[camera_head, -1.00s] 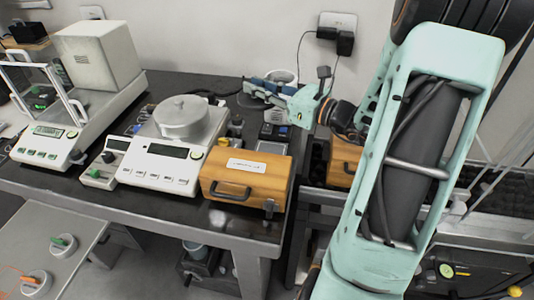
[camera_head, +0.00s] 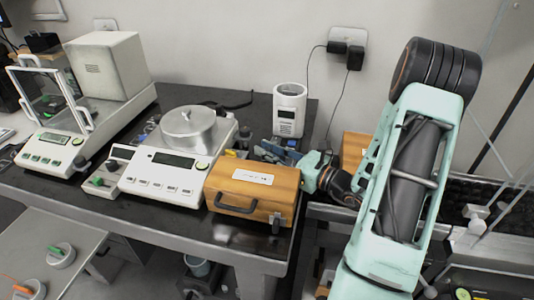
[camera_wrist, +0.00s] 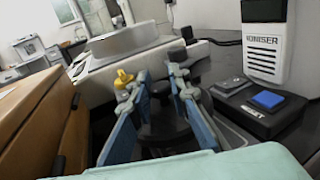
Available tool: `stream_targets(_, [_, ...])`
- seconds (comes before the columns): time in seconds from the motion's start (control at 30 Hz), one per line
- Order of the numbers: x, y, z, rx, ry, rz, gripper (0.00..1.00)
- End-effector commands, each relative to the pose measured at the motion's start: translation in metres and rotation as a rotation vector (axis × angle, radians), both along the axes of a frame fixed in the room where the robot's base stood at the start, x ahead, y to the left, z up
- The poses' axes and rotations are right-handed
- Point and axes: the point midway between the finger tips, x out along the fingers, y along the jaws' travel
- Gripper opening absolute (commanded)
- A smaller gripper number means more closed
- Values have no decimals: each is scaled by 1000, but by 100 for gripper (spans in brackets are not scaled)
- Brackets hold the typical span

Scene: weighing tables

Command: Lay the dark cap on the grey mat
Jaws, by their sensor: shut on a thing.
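My gripper (camera_head: 270,149) is low behind the wooden case, its blue fingers partly hidden there in the head view. In the wrist view my gripper (camera_wrist: 160,82) has its two blue fingers around a dark piece (camera_wrist: 160,112), which I take to be the dark cap. The fingers are shut on it. Its lower part blends into the dark surroundings, so I cannot tell whether it touches the table. I cannot make out the grey mat clearly in either view.
The wooden case (camera_head: 252,190) stands close at the gripper's left. A balance with a round metal pan (camera_head: 186,125) is farther left. The white ioniser (camera_head: 289,108) stands behind. A black device with a blue pad (camera_wrist: 265,104) lies right of the fingers in the wrist view.

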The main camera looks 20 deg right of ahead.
Motion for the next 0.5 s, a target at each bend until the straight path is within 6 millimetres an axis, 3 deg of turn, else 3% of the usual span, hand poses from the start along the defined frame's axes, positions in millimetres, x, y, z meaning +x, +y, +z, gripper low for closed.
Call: stream_targets(0.5, [0,0,-13,1,-1,0,0])
